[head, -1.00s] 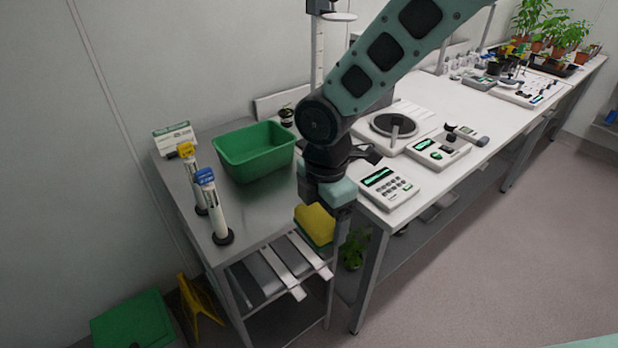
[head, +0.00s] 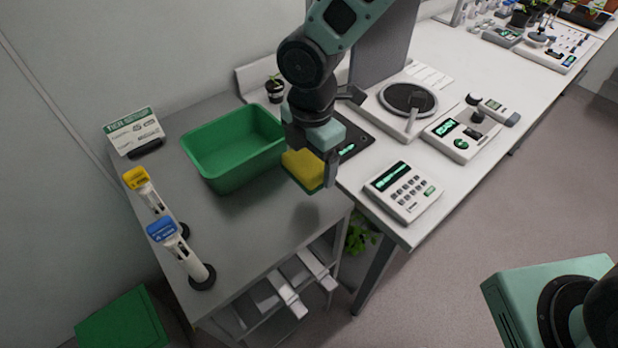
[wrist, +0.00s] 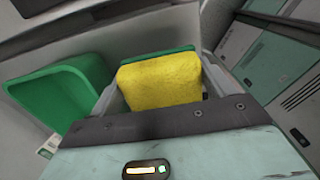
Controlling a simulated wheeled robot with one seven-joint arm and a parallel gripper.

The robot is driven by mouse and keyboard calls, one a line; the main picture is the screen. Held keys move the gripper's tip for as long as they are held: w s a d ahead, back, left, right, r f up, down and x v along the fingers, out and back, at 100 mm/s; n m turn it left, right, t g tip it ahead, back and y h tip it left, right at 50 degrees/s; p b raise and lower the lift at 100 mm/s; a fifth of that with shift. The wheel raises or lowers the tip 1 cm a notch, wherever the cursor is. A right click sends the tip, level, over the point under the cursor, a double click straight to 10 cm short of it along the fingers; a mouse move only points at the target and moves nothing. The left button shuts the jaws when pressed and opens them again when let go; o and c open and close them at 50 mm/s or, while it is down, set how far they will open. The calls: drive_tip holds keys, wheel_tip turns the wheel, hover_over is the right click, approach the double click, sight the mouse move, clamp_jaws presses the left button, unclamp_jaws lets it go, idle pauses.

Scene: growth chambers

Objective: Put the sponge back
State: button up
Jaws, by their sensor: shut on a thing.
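The sponge (head: 304,168), yellow with a green layer, is held in my gripper (head: 312,165). In the head view it hangs just right of the green tub (head: 236,150), above the grey table's right edge. The tub looks empty from what shows of its inside. In the wrist view the sponge (wrist: 160,80) sits between the two fingers of my gripper (wrist: 158,90), its yellow face towards the camera. The tub (wrist: 60,90) shows to the left there. The gripper is shut on the sponge.
Two white upright pipette-like tools, one with a yellow top (head: 144,190) and one with a blue top (head: 180,250), stand at the table's left. A sign (head: 133,132) stands behind them. A small potted plant (head: 275,90) stands behind the tub. A keypad device (head: 402,192) is on the white bench.

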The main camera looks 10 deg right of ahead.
sight(311, 157)
drive_tip(key=shift+f+p, duration=0.45)
drive_tip(key=shift+f, duration=3.35)
drive_tip(key=shift+f, duration=0.1)
drive_tip(key=o, duration=0.9)
wheel_tip(311, 157, up, 12)
drive_tip(key=shift+s+r+b, duration=0.1)
drive_tip(key=shift+r+b, duration=0.05)
drive_tip(key=shift+b, duration=0.3)
drive_tip(key=s+d+r+m, duration=0.2)
drive_tip(key=s+d+m, duration=0.1)
drive_tip(key=s+m, duration=0.2)
drive_tip(key=s+d+r+m, duration=0.2)
drive_tip(key=s+d+m, duration=0.1)
drive_tip(key=s+m, duration=0.3)
drive_tip(key=s+d+r+m, duration=0.2)
drive_tip(key=s+d+m, duration=0.1)
drive_tip(key=s+m, duration=0.3)
drive_tip(key=shift+s+d+r+y, duration=0.25)
drive_tip(key=shift+s+d+y, duration=0.05)
drive_tip(key=shift+s, duration=0.2)
